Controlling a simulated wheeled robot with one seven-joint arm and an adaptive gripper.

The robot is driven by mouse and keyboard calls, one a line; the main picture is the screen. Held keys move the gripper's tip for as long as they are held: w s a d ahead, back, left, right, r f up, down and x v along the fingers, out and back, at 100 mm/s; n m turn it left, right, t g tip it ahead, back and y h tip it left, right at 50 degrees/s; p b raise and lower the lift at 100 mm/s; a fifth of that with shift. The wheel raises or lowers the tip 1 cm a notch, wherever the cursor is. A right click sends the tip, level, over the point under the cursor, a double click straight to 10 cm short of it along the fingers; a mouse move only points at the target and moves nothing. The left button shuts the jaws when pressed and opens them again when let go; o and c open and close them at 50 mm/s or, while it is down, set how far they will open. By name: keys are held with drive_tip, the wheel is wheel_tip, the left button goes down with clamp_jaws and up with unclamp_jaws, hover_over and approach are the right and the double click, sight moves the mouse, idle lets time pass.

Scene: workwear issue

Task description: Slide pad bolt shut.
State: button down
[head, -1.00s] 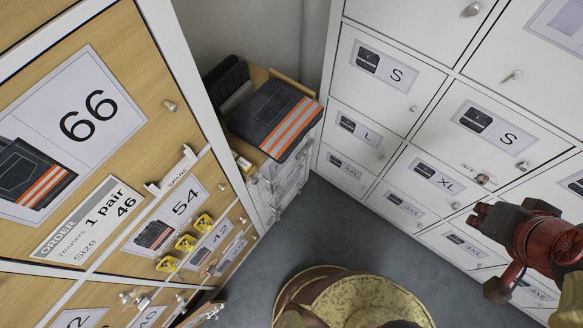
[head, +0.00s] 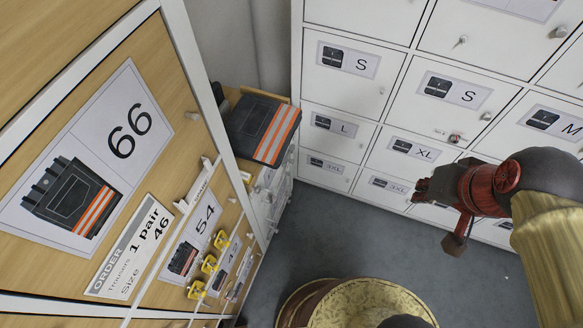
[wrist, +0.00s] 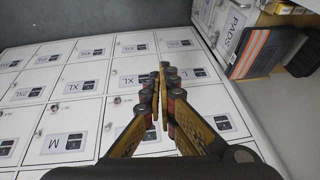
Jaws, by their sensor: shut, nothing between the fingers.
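My gripper (head: 424,190) is shut and empty, held in the air in front of the white lockers on the right of the head view. In the wrist view its fingers (wrist: 160,98) are together, with locker doors behind them. A white cabinet (head: 272,197) stands in the corner, with small fittings on its front too small to make out. My gripper is well apart from this cabinet.
Folded dark trousers with orange stripes (head: 262,128) lie on the cabinet. Wooden lockers (head: 165,75) stand close on the left, with several yellow padlocks (head: 209,264) hanging there. White lockers (head: 350,88) line the right. Grey floor (head: 340,235) lies clear between them.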

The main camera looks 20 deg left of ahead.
drive_tip(key=w+a+f+m+g+y+p, duration=0.1)
drive_tip(key=w+a+f+m+g+y, duration=0.25)
drive_tip(key=a+f+m, duration=0.45)
drive_tip(key=w+a+f+m+g+y+p, duration=0.1)
drive_tip(key=w+a+f+m+g+y, duration=0.2)
drive_tip(key=a+f, duration=0.6)
drive_tip(key=w+a+f+m+g+y, duration=0.25)
drive_tip(key=a+f+m+y, duration=0.35)
drive_tip(key=a, duration=0.5)
drive_tip(key=a+f+m+t+p, duration=0.15)
drive_tip(key=a+f+m, duration=0.25)
drive_tip(key=f+m, duration=0.7)
drive_tip(key=w+d+f+m+t+h, duration=0.1)
drive_tip(key=w+d+f+m+t, duration=0.1)
drive_tip(key=w+f+m+t, duration=0.3)
drive_tip(key=w+d+f+m+t+h, duration=0.1)
drive_tip(key=w+d+f+m+t, duration=0.2)
drive_tip(key=f+m, duration=1)
drive_tip(key=w+f+t, duration=0.1)
drive_tip(key=w+t, duration=0.2)
drive_tip(key=shift+w+t, duration=0.1)
drive_tip(key=shift+t, duration=0.15)
